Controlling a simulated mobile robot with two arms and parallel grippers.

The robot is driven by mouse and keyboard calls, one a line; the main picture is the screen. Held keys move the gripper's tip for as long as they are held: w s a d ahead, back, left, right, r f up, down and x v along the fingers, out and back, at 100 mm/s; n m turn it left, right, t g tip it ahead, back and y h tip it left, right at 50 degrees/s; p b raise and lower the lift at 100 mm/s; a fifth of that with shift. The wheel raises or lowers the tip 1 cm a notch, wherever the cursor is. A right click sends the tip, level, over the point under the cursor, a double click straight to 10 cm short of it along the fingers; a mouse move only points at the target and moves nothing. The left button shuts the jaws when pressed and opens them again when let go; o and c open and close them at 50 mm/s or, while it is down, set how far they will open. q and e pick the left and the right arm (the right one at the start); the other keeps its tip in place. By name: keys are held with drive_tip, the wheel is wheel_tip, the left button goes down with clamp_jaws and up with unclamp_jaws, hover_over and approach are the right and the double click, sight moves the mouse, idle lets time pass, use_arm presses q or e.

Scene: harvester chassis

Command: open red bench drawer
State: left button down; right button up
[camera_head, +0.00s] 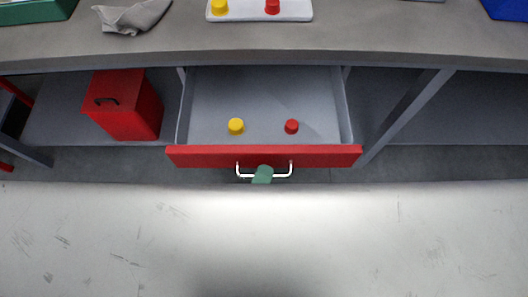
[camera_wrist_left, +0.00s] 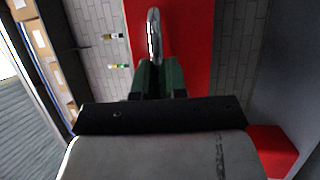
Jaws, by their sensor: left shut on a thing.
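The red bench drawer (camera_head: 210,156) is pulled out from under the grey bench, and its grey inside shows in the head view. A light metal bar handle (camera_head: 286,174) runs across its red front. The tip of my left gripper (camera_head: 262,174) is at the middle of this handle. In the left wrist view, the green fingers of my left gripper (camera_wrist_left: 155,68) are shut on the handle (camera_wrist_left: 153,35), in front of the red drawer front (camera_wrist_left: 185,50). My right gripper is in neither view.
In the drawer lie a yellow knob (camera_head: 236,126) and a red knob (camera_head: 291,126). A red box (camera_head: 125,105) stands on the shelf to the left. On the bench top (camera_head: 400,40) are a grey cloth (camera_head: 133,16) and a white plate (camera_head: 245,15) with two knobs. The floor in front is clear.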

use_arm(q)
drive_tip(key=shift+s, duration=0.6)
drive_tip(key=c, duration=1.2)
unclamp_jaws()
drive_tip(key=b+v, duration=0.1)
drive_tip(key=v, duration=0.9)
drive_tip(key=shift+s+a+f, duration=0.1)
drive_tip(key=shift+s+a, duration=0.1)
drive_tip(key=shift+s, duration=0.15)
